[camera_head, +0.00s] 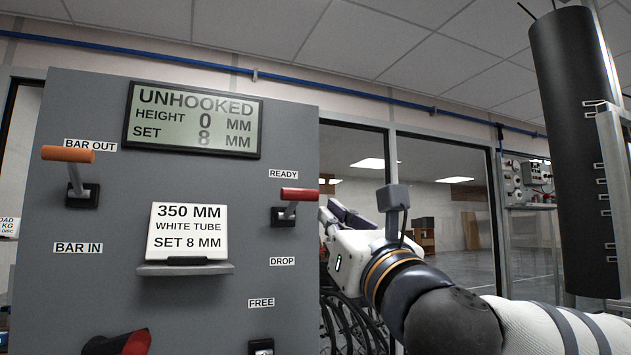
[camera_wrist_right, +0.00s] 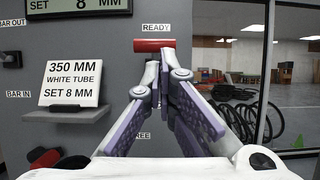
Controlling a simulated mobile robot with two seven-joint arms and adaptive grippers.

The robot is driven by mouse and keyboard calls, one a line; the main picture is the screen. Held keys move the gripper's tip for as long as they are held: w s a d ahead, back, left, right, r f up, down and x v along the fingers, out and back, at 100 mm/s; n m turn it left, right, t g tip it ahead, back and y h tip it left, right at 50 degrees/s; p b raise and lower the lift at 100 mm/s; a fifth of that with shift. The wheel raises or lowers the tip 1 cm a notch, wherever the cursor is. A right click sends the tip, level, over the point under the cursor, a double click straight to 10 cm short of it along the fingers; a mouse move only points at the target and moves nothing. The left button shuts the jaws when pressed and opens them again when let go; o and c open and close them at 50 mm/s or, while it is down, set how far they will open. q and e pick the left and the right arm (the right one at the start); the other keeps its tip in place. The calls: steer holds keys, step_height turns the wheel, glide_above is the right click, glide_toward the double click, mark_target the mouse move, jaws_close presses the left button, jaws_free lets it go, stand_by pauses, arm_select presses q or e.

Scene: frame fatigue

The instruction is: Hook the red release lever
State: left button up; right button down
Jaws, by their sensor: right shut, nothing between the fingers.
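The red release lever (camera_head: 299,194) sticks out from the right side of the grey panel, between the READY label (camera_head: 283,174) and the DROP label (camera_head: 282,261). Its red handle is level, nearer READY. My right gripper (camera_head: 328,212) is just right of the lever, shut and empty. In the right wrist view the red handle (camera_wrist_right: 154,45) lies just beyond and above my shut fingertips (camera_wrist_right: 160,68). I cannot tell whether they touch it. The display (camera_head: 194,119) reads UNHOOKED, HEIGHT 0 MM, SET 8 MM. My left gripper is not in view.
An orange lever (camera_head: 68,154) juts out at the panel's left. A card (camera_head: 187,230) reading 350 MM, WHITE TUBE, SET 8 MM stands on a small shelf (camera_head: 185,269). A red and black knob (camera_head: 120,343) is low on the panel. A black cylinder (camera_head: 574,150) stands far right.

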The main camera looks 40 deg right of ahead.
mark_target(305, 196)
steer(key=p+x, duration=0.1)
steer(key=x, duration=0.5)
steer(key=shift+w, duration=0.35)
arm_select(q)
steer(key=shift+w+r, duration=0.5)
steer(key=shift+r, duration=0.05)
arm_select(e)
steer(key=shift+w+d+r, duration=0.15)
steer(key=shift+w+r, duration=0.05)
steer(key=shift+w, duration=0.45)
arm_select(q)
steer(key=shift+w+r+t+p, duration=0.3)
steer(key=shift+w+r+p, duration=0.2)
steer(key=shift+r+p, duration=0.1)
arm_select(e)
steer(key=r, duration=0.2)
steer(key=shift+w+d+r, duration=0.1)
steer(key=shift+w+r, duration=0.2)
steer(key=shift+w, duration=0.05)
